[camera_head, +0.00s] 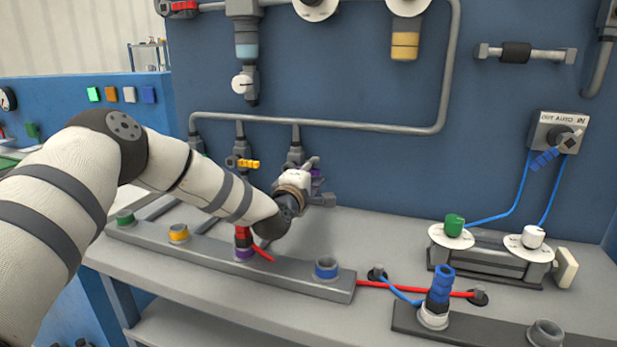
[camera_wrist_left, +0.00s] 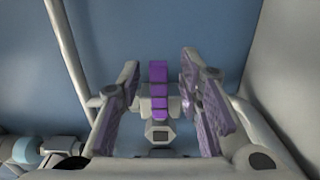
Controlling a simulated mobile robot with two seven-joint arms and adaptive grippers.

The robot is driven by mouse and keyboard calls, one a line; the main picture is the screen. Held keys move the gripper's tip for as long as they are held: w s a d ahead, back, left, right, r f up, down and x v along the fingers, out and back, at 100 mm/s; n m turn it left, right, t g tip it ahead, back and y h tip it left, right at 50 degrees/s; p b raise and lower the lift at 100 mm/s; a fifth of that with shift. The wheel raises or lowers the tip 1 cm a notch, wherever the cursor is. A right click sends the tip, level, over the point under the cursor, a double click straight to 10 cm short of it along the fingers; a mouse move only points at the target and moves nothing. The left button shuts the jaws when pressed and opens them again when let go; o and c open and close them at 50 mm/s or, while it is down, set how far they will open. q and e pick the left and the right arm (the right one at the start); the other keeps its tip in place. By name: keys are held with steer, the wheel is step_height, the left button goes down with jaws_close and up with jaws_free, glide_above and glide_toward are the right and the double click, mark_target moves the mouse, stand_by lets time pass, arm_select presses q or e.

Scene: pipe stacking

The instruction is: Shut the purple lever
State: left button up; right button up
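The purple lever (camera_wrist_left: 158,75) is in the middle of the left wrist view, on a grey valve body. My left gripper (camera_wrist_left: 163,92) has its two fingers apart, one on each side of the lever, with a gap to both. The finger pads also look purple. In the head view my left gripper (camera_head: 318,183) is at the valve below the right end of the pipe row. Small purple patches show there, but I cannot tell lever from finger pads. My arm and gripper hide most of this valve. My right gripper is not in view.
A yellow-handled valve (camera_head: 247,163) stands just left of my gripper. A grey pipe (camera_head: 340,125) runs above it along the blue wall. Below is a rail (camera_head: 315,287) with coloured sockets. A panel with knobs (camera_head: 490,265) stands at right on the bench.

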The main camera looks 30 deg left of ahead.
arm_select(q)
steer(key=v, duration=1.1)
steer(key=shift+s, duration=0.25)
